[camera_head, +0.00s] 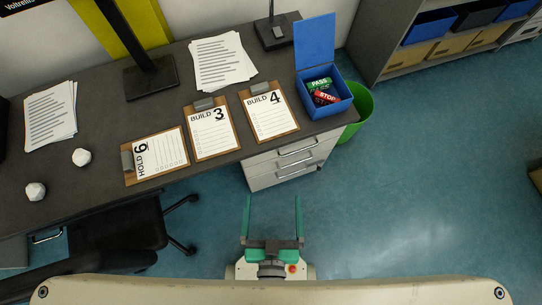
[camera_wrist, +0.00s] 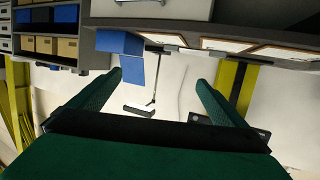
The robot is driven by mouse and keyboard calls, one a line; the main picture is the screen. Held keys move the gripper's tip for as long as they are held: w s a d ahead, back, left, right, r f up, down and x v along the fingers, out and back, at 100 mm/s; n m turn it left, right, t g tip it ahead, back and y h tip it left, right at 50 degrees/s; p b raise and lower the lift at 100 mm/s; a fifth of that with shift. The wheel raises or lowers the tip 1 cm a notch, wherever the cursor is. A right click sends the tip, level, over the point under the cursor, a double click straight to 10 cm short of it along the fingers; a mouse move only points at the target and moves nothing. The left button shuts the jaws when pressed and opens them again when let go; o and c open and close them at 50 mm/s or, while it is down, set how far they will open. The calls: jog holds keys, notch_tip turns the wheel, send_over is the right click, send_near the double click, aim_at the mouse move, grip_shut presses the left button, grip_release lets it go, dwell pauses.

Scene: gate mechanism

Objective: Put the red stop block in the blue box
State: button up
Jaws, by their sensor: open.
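The red stop block (camera_head: 325,97), marked STOP, lies inside the blue box (camera_head: 331,109) at the right end of the desk. A green block (camera_head: 319,84) marked PASS lies beside it in the box. The box's lid (camera_head: 315,41) stands open at the back. The wrist view, which looks upside down, shows the box's outside (camera_wrist: 119,42); its contents are hidden there. My gripper (camera_head: 272,198) is open and empty, in front of the desk over the floor, well apart from the box. Its green fingers also frame the wrist view (camera_wrist: 159,82).
A chair (camera_head: 120,232) is at left. Floor at right is clear.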

jog(key=shift+s+a+r, duration=0.15)
jog(key=shift+s+r, duration=0.3)
jog(key=shift+s, duration=0.4)
jog(key=shift+s+a+r, duration=0.1)
jog(key=shift+s+r, duration=0.35)
jog(key=shift+s, duration=0.4)
